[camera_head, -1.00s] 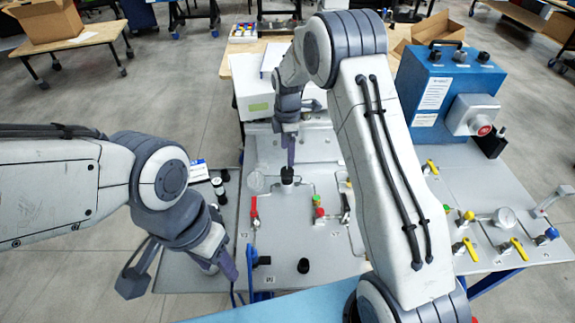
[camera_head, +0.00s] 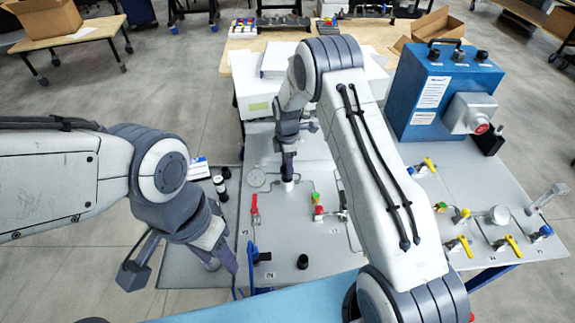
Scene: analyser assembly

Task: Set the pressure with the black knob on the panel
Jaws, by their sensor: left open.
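The grey panel (camera_head: 330,262) carries pipes, valves and fittings. My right gripper (camera_head: 288,172) points straight down onto a pale round fitting (camera_head: 288,186) on the panel's left half. The black knob on top of this fitting is hidden by the fingers, and I cannot tell whether they are closed on it. Another short black knob (camera_head: 303,261) stands nearer the panel's front edge, clear of both grippers. My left gripper (camera_head: 232,266) hangs low at the panel's left edge, open, with nothing seen in it.
A red-handled valve (camera_head: 254,209) and a round gauge (camera_head: 257,179) are left of the fitting. Green and red fittings (camera_head: 317,206) are to its right. A blue box (camera_head: 442,92) stands at the back right. Several yellow-handled valves (camera_head: 514,245) occupy the right half.

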